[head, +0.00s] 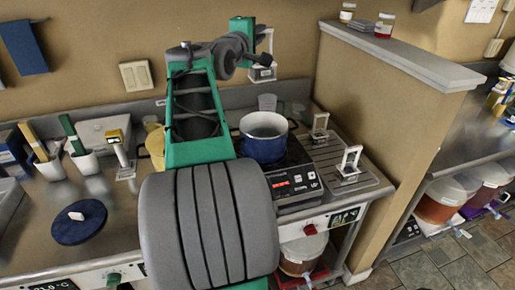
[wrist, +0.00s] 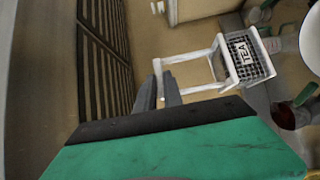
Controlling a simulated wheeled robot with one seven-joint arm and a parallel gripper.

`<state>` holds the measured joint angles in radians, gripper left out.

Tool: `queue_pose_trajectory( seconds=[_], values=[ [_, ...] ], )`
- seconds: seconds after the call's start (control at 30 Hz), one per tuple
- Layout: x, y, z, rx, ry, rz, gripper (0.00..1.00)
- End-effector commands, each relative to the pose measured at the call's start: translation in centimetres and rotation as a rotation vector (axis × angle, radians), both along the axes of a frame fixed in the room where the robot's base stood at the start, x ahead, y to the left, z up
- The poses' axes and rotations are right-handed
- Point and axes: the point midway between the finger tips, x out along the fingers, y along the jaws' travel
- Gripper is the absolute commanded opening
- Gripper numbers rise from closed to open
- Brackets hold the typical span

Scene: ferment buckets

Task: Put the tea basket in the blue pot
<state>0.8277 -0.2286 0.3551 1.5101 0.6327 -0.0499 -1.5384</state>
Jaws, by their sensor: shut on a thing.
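The tea basket (wrist: 243,58) is a dark mesh box with a white "TEA" label and a white frame handle. My gripper (wrist: 165,88) is shut on the bar of that handle in the wrist view. In the head view the basket (head: 262,73) hangs below my gripper (head: 262,36), in the air near the back wall. The blue pot (head: 265,148) stands on a black hot plate, with a pale inside and an open top. The basket is higher than the pot and apart from it. The pot's left side is partly behind my arm.
Two white-framed holders (head: 348,163) stand on the ribbed drainboard (head: 365,184) right of the pot. A partition wall (head: 380,130) rises beyond them, with jars on its ledge (head: 405,58). The space above the pot looks clear.

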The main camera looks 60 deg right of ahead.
Motion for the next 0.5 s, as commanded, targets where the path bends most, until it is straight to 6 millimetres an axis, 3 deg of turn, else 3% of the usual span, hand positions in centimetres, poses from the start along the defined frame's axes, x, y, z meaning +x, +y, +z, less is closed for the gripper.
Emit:
queue_pose_trajectory(
  seconds=[0.37, 0.5],
  values=[
    [-0.5, -0.2, -2.8, -0.002, -0.001, -0.009, 0.0],
    [-0.4, -0.2, -4.7, -0.002, -0.001, -0.007, 0.0]
  ],
)
